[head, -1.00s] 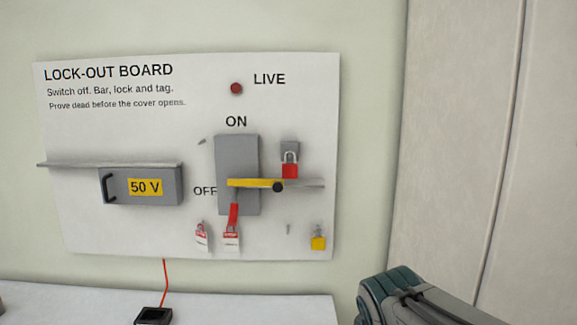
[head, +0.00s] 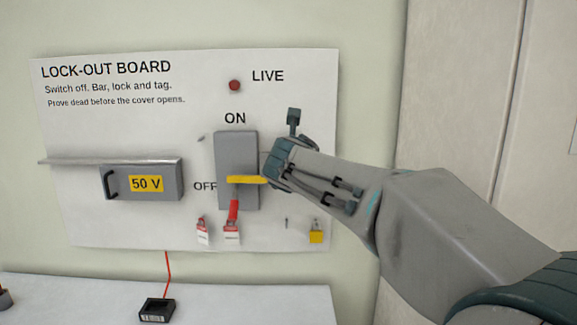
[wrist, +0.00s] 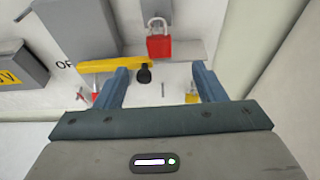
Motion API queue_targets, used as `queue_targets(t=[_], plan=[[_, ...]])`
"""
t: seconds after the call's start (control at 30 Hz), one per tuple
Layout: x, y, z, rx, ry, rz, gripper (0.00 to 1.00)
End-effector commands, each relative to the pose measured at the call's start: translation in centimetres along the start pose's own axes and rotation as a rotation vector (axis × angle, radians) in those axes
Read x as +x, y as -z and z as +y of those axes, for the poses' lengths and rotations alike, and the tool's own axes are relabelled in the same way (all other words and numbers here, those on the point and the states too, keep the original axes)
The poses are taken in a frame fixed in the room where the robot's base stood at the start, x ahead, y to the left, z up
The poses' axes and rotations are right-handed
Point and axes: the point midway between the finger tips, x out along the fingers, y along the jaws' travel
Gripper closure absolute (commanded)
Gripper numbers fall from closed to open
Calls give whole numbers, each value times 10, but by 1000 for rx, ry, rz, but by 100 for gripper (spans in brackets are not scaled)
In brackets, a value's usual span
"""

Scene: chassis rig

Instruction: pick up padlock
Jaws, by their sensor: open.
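A red padlock (wrist: 159,46) with a metal shackle hangs on a grey bracket (wrist: 156,10) on the board, upright in the wrist view. My gripper (wrist: 161,72) is open and empty, its two blue fingers spread wide. The red padlock lies beyond the fingertips, between their lines, not clasped. In the head view my gripper (head: 284,150) is at the right part of the board and hides the red padlock. A second padlock, yellow (head: 316,237), hangs low right on the board. It also shows in the wrist view (wrist: 191,98), by the right finger.
A black knob (wrist: 143,73) is near the left finger. Red-and-white tags (head: 232,234) hang below. A 50 V box (head: 140,184) is left.

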Motion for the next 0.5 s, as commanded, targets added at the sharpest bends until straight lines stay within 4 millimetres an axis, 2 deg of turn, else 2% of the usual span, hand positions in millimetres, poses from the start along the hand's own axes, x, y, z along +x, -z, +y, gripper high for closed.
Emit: queue_targets(t=[0.1,0.3,0.5], plan=[[23,2,-1,2,2,4,36],[57,1,-1,3,3,4,36],[72,1,-1,5,2,3,36]])
